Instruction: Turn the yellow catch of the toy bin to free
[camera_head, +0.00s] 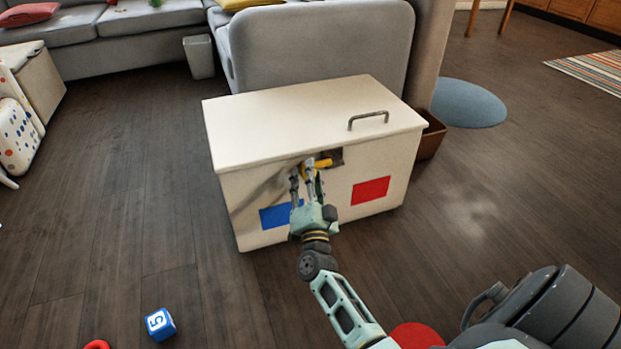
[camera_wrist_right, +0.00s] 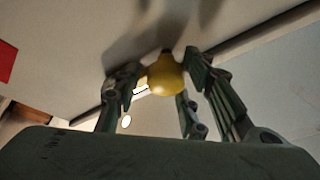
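The toy bin (camera_head: 240,195) is a cream box with a closed lid (camera_head: 290,118). Its yellow catch (camera_head: 324,163) sits at the top of the front face, below the lid's edge, by a dark metal plate (camera_head: 337,156). My right gripper (camera_head: 303,172) is at the catch, its fingers partly covering it. In the right wrist view the catch's rounded yellow end (camera_wrist_right: 166,76) lies between the spread fingers (camera_wrist_right: 165,72). The fingers look open around it; contact is unclear. My left gripper is not in view.
The bin's front has a blue panel (camera_head: 274,216) and a red panel (camera_head: 371,190); a metal handle (camera_head: 368,119) is on the lid. A grey sofa (camera_head: 320,45) stands behind. A blue block (camera_head: 160,324) and a red ring (camera_head: 97,345) lie on the otherwise open floor at left.

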